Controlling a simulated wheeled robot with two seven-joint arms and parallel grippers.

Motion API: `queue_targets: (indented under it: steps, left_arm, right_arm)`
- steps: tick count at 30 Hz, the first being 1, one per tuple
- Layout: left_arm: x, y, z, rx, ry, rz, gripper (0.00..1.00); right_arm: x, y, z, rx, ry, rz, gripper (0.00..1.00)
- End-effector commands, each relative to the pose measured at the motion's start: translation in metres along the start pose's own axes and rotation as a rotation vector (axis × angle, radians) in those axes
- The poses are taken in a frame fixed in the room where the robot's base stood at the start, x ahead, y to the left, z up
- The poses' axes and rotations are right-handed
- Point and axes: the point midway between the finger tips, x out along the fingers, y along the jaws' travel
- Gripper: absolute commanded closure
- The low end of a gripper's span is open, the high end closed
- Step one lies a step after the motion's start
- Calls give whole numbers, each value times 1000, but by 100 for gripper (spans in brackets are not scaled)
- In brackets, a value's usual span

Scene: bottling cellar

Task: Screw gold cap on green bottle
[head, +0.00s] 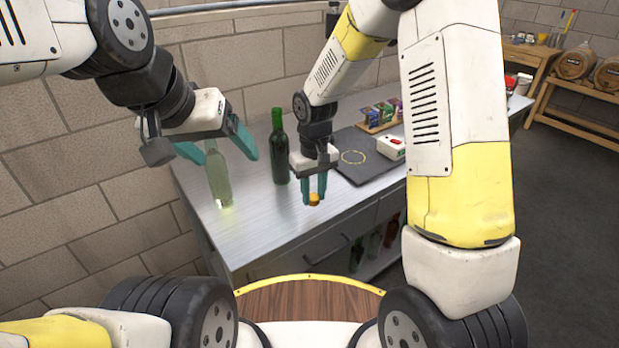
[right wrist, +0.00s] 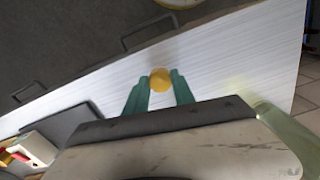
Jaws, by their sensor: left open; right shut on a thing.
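The green bottle (head: 279,150) stands upright on the metal counter, with no cap visible on its neck. My right gripper (head: 314,193) is shut on the gold cap (head: 314,199), to the right of the bottle and nearer the counter's front edge. The cap also shows between the fingers in the right wrist view (right wrist: 160,80). My left gripper (head: 216,146) is open, to the left of the green bottle and around or in front of the upper part of a pale clear bottle (head: 218,178); I cannot tell which. Its fingers are apart from the green bottle.
The metal counter (head: 245,222) has bare room at its front left. A dark mat (head: 362,172) with a ring mark, a white box with a red button (head: 391,147) and a rack of small coloured packs (head: 378,117) lie to the right. Bottles stand on a shelf below.

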Motion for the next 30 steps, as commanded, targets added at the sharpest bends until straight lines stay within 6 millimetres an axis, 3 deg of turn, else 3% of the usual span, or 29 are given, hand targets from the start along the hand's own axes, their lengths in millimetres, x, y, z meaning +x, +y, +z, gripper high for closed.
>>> queue_targets:
  steps: [9, 15, 21, 30]
  left_arm:
    - [0, 0, 0, 0, 0, 0, 21]
    - [0, 0, 0, 0, 0, 0, 21]
    - [0, 0, 0, 0, 0, 0, 21]
    - [0, 0, 0, 0, 0, 0, 21]
  right_arm:
    - [-9, 2, 83, 2, 2, 1, 100]
    - [-11, 2, 120, 2, 2, 0, 100]
    - [-12, 2, 134, 0, 3, 0, 100]
    - [-12, 2, 136, 0, 2, 0, 100]
